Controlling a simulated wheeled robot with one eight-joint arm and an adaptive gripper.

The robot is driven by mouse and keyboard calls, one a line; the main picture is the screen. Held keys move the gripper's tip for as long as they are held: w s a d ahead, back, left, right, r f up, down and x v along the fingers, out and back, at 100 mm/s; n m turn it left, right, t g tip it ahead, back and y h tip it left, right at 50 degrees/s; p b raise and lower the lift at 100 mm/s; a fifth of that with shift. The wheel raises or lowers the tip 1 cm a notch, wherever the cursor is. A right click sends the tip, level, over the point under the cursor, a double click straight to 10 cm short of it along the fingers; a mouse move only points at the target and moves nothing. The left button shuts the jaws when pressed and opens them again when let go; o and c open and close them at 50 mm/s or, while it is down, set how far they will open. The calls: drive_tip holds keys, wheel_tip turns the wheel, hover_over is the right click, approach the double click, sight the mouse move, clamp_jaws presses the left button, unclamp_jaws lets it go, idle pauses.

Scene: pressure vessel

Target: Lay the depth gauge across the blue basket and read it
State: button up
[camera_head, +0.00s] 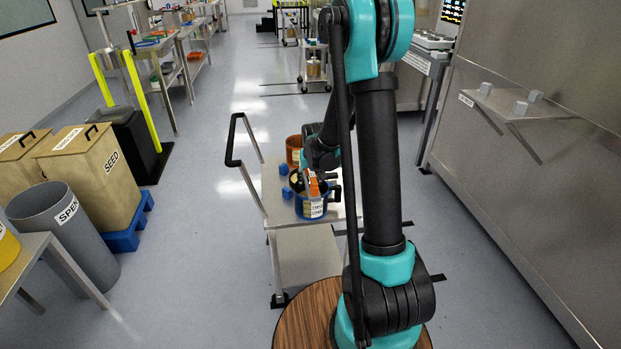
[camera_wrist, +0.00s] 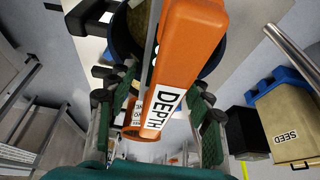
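The blue basket (camera_head: 312,210) stands on a small cart in the head view, with a white label on its front. Its dark blue rim shows behind the gauge in the wrist view (camera_wrist: 122,42). The depth gauge (camera_wrist: 182,60) is orange with a white DEPTH label and a thin metal strip along its left side. In the head view its orange body (camera_head: 314,186) appears tilted above the basket's mouth. My gripper (camera_wrist: 165,108) has its dark green finger pads on both sides of the gauge and appears shut on it. Whether the gauge touches the rim is hidden.
The cart (camera_head: 305,250) has a black handle at left. An orange basket (camera_head: 293,148) stands behind the blue one, and small blue blocks (camera_head: 284,169) lie beside them. A seed box (camera_head: 98,172) and a grey bin (camera_head: 66,225) stand left. A steel cabinet (camera_head: 540,190) walls the right.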

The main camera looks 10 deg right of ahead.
drive_tip(key=shift+r, duration=0.1)
drive_tip(key=v, duration=1.1)
drive_tip(key=shift+s+r, duration=0.1)
drive_tip(key=shift+s, duration=0.05)
drive_tip(key=shift+s+r, duration=0.3)
drive_tip(key=s+d+f, duration=0.1)
drive_tip(key=s, duration=0.7)
drive_tip(key=s+d+f, duration=0.1)
drive_tip(key=s+f, duration=0.1)
drive_tip(key=s, duration=0.7)
drive_tip(key=s+d+f, duration=0.2)
drive_tip(key=s, duration=0.6)
drive_tip(key=shift+s+f, duration=0.1)
drive_tip(key=shift+s, duration=0.15)
drive_tip(key=shift+w, duration=0.1)
